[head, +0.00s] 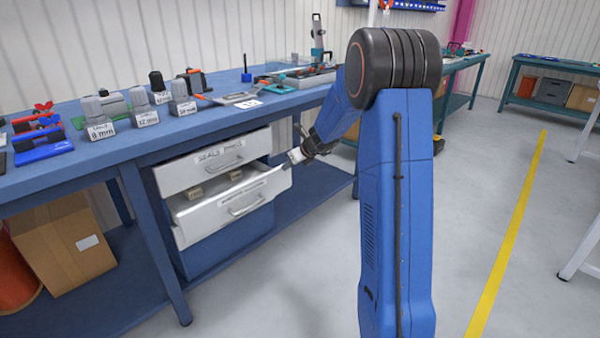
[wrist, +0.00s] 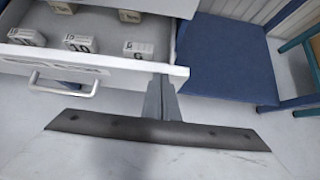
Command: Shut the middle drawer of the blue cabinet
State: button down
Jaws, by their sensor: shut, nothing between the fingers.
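The blue cabinet (head: 215,250) stands under the workbench and has white drawer fronts. Its middle drawer (head: 235,207) is pulled out, with small boxes inside. In the wrist view its white front (wrist: 110,62) and bar handle (wrist: 62,84) cross the upper left. My gripper (head: 287,165) is at the right end of that drawer front. In the wrist view my fingers (wrist: 161,84) are shut and empty, with their tips at the front's edge near its right end. I cannot tell whether they touch it.
The top drawer (head: 213,162) sits above, its front further back than the middle drawer's. The blue workbench (head: 160,140) carries labelled fittings and tools. A cardboard box (head: 62,245) sits on the lower shelf at left. The floor in front of the cabinet is clear.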

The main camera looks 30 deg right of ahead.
jog(key=w+a, duration=0.2)
jog(key=w, duration=0.5)
jog(key=shift+a, duration=0.2)
jog(key=shift+d, duration=0.1)
